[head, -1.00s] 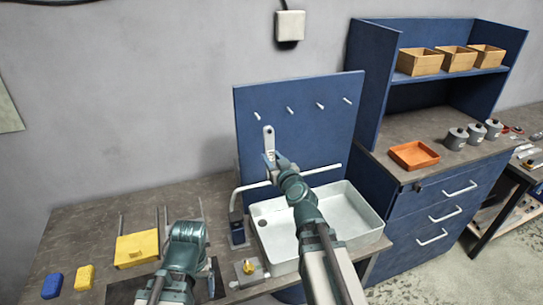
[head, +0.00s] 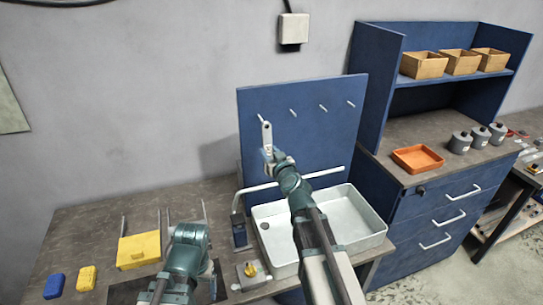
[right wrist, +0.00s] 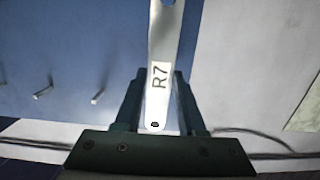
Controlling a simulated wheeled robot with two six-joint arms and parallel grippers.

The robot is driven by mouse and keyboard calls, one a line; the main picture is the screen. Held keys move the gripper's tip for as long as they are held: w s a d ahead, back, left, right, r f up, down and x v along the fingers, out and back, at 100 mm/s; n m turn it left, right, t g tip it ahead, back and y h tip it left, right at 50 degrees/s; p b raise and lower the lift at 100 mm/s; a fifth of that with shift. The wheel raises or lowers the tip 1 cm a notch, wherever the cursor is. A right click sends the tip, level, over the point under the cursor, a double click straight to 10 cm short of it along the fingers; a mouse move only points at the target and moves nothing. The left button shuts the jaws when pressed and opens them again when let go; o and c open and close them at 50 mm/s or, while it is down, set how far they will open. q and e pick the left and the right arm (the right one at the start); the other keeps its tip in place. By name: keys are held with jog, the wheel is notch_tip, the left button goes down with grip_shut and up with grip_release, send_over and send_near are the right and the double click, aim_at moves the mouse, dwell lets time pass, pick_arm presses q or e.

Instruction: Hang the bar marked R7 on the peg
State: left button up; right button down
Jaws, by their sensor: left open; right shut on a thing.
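The bar marked R7 (right wrist: 161,60) is a flat pale metal strip with a hole at each end. My right gripper (right wrist: 158,108) is shut on its lower part, and the R7 mark faces the wrist camera. In the head view the bar (head: 266,134) stands roughly upright in front of the blue board, its top end close beside the leftmost peg (head: 261,118). I cannot tell whether they touch. My right gripper (head: 270,156) is just below. My left gripper (head: 188,236) is open low over the bench, its fingers hard to make out.
Several pegs stick out of the blue board (head: 325,145). A yellow box (head: 139,249) and blue and yellow blocks sit at left. An orange tray (head: 418,158) stands on the cabinet at right.

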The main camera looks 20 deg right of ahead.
jog(key=w, duration=0.6)
jog(key=shift+w+a+f, duration=0.1)
jog(key=shift+w+f, duration=0.1)
jog(key=shift+w, duration=0.05)
dwell(0.4)
dwell(0.7)
jog(key=shift+c, duration=2.1)
grip_release()
jog(key=shift+s, duration=0.15)
